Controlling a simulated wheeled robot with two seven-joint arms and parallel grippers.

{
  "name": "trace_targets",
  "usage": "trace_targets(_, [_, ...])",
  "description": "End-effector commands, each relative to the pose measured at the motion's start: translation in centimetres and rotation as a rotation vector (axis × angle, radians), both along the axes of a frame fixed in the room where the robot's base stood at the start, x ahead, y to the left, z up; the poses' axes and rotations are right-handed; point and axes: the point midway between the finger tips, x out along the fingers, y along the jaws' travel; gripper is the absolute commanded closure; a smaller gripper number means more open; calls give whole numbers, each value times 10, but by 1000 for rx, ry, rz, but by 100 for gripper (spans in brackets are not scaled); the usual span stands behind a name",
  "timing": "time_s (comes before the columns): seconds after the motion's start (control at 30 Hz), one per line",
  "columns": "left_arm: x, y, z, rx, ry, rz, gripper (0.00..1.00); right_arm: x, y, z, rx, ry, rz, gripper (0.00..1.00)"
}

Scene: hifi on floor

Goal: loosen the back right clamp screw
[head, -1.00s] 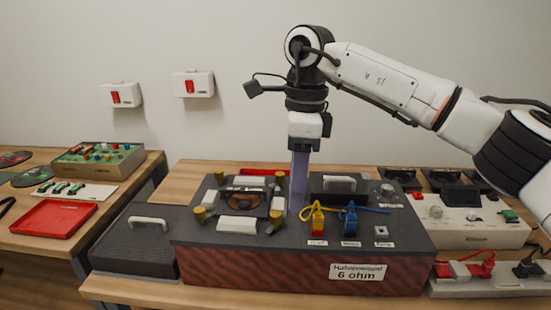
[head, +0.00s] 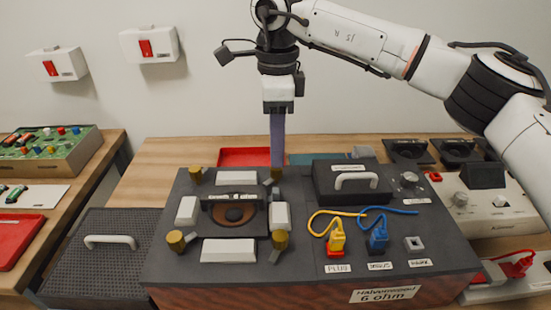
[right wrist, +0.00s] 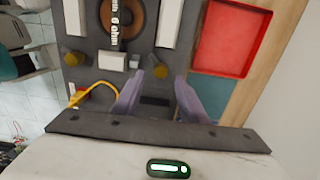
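The hi-fi test box (head: 330,245) carries a black speaker mount with a round cone (head: 234,214). Brass clamp screws stand around it. My right gripper points down, open and empty. Whether the tips reach the knob's height is unclear. My left gripper is not in view.
A black box with a white handle (head: 356,182) stands right of the screw. Yellow (head: 338,235) and blue (head: 378,235) plugs with cables stand in front of it. A red tray (head: 240,156) lies behind the test box. White blocks (head: 230,250) surround the speaker.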

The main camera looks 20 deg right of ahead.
Motion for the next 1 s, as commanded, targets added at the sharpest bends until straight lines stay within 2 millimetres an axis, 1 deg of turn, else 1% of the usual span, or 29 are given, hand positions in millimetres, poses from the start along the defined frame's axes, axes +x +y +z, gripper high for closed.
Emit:
trace_targets(0.03, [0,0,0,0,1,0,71,0,-1,-10,-1,2,-1,61])
trace_targets(0.1, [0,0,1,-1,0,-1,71,0,-1,-21,-1,2,-1,61])
trace_targets(0.2, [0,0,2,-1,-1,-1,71,0,0,-34,-1,1,-1,61])
trace_targets(0.3, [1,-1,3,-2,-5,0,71,0,0,-42,0,0,0,61])
trace_targets(0.43, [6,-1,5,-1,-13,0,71,0,0,-47,0,-1,0,61])
trace_targets(0.63, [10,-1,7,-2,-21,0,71,0,0,-47,0,-1,-1,61])
trace_targets(0.67, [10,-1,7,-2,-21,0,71,0,0,-47,0,-1,-1,63])
trace_targets(0.7, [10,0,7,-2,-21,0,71,0,0,-47,0,-1,0,70])
trace_targets(0.87, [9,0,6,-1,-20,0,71,0,0,-47,0,-1,-1,97])
trace_targets(0.9, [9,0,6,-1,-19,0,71,0,0,-47,0,-1,0,100])
trace_targets(1.0, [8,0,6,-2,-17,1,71,0,0,-47,0,-1,1,100])
